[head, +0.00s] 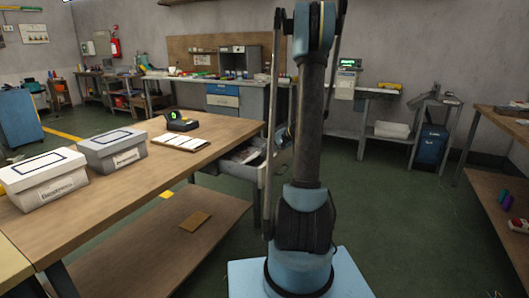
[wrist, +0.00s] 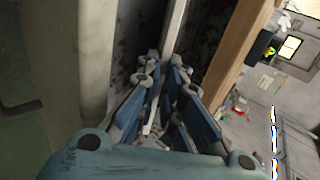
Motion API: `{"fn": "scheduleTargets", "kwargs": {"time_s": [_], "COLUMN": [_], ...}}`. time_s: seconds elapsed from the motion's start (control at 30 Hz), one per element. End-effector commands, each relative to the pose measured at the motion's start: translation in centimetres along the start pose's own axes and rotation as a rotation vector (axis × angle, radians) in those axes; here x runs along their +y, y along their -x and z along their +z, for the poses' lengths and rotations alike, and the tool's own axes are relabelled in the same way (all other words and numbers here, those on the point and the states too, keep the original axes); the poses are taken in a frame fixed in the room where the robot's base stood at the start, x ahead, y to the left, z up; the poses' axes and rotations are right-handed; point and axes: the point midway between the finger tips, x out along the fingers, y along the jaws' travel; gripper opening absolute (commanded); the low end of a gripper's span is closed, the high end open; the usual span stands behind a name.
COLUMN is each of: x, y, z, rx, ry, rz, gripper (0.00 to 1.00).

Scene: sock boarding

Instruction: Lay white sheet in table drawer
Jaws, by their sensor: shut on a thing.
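The table drawer (head: 262,172) stands open at the right end of the wooden table, with pale items inside that are too small to make out. In the wrist view my gripper (wrist: 163,68) points down into a narrow space between a pale wall on the left and a wooden edge on the right. Its blue fingers are close together. A thin white piece (wrist: 150,124), seemingly the white sheet seen edge-on, shows between them. In the head view my arm hides most of the gripper.
A lower shelf (head: 150,240) holds a brown board. The floor right of my arm is clear.

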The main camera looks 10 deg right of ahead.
Motion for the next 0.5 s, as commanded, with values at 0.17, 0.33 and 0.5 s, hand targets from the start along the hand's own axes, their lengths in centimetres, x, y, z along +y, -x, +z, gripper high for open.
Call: {"fn": "scheduleTargets", "kwargs": {"time_s": [0.17,0.33,0.5], "x": [0.03,0.01,-0.04], "y": [-0.03,-0.03,0.23], "z": [0.00,0.01,0.02], "rx": [0.000,0.000,0.000], "ry": [0.000,0.000,0.000], "rz": [0.000,0.000,0.000], "gripper": [0.15,0.15,0.15]}}
